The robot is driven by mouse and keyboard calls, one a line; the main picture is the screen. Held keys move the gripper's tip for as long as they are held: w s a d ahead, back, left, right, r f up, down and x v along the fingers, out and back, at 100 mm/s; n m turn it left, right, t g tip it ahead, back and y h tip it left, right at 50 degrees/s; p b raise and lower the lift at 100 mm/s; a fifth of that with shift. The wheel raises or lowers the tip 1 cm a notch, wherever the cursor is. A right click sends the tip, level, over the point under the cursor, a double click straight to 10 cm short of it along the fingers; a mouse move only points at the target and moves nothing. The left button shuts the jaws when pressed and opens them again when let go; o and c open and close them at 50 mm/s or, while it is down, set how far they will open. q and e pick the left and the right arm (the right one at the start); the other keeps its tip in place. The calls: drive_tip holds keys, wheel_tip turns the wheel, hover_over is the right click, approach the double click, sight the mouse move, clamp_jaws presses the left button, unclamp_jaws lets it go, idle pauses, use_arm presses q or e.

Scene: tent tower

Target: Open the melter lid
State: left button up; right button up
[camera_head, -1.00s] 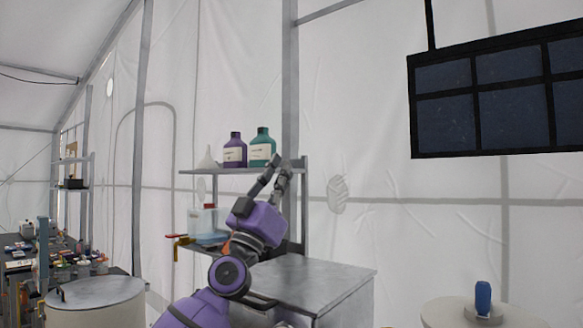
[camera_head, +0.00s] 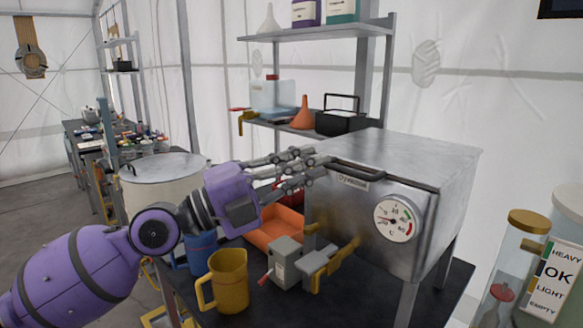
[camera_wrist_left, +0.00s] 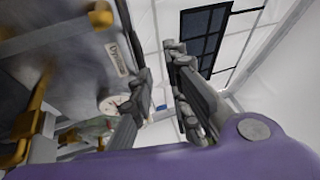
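The melter (camera_head: 350,215) is a grey metal box on legs with a round dial (camera_head: 400,218) on its front. Its flat lid (camera_head: 420,155) lies shut on top, with a dark bar handle (camera_head: 362,169) along the front edge. My left gripper (camera_head: 318,166) is at the left end of that edge, close to the handle; I cannot tell whether it touches. Its fingers are apart and nothing shows between them. In the left wrist view the gripper (camera_wrist_left: 157,68) is beside the melter's labelled front (camera_wrist_left: 75,60). My right gripper is not in view.
Below the melter are an orange tray (camera_head: 275,235), a yellow jug (camera_head: 228,280), a blue jug (camera_head: 202,250) and a small grey box (camera_head: 285,265). A shelf (camera_head: 320,33) stands behind, a white drum (camera_head: 165,175) at left. Clear cylinders (camera_head: 510,265) stand at right.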

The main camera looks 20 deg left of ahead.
sight(340, 172)
use_arm(q)
drive_tip(key=shift+m+g, duration=0.4)
drive_tip(key=shift+m, duration=0.4)
drive_tip(key=w+d+p, duration=0.1)
drive_tip(key=d+p, duration=0.1)
drive_tip(key=p, duration=0.1)
drive_tip(key=w+d+p, duration=0.2)
drive_tip(key=p, duration=0.1)
drive_tip(key=shift+d+f, duration=0.15)
drive_tip(key=shift+w+d+f+p, duration=0.2)
drive_tip(key=shift+w+d+p, duration=0.1)
drive_tip(key=shift+w+d, duration=0.15)
drive_tip(key=shift+f+y, duration=0.2)
drive_tip(key=shift+y, duration=0.1)
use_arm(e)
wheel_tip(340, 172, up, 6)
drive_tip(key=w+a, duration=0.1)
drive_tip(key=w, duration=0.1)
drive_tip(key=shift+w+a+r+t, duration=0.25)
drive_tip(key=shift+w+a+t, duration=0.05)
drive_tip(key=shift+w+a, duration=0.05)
use_arm(q)
clamp_jaws()
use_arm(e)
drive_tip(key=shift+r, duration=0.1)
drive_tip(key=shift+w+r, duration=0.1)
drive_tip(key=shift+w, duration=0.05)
